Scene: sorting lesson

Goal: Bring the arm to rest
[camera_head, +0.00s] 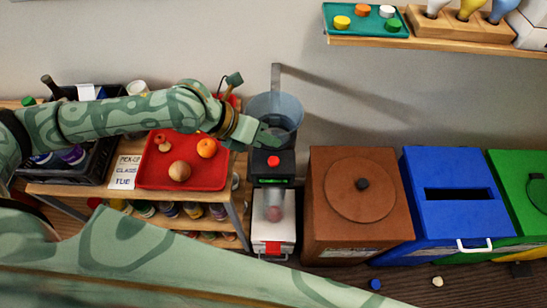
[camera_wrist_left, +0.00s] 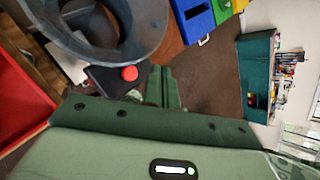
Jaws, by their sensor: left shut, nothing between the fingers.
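My left arm (camera_head: 130,113) reaches in from the left, patterned in green, and stretches over the crate and the red tray. My left gripper (camera_head: 272,140) is shut and empty. In the head view it shows in front of the grey bucket-like funnel (camera_head: 284,106) and just above the black box with a red button (camera_head: 273,161). In the left wrist view the closed fingers (camera_wrist_left: 162,84) show beside the red button (camera_wrist_left: 129,73), with the funnel (camera_wrist_left: 72,42) at upper left. I cannot tell the exact gap to the box. My right gripper is not in view.
A red tray (camera_head: 149,176) with round fruit-like things lies on the wooden table left of the gripper. A black crate (camera_head: 95,165) stands farther left. Brown (camera_head: 328,215), blue (camera_head: 440,215) and green bins stand right. A shelf (camera_head: 450,45) hangs above them.

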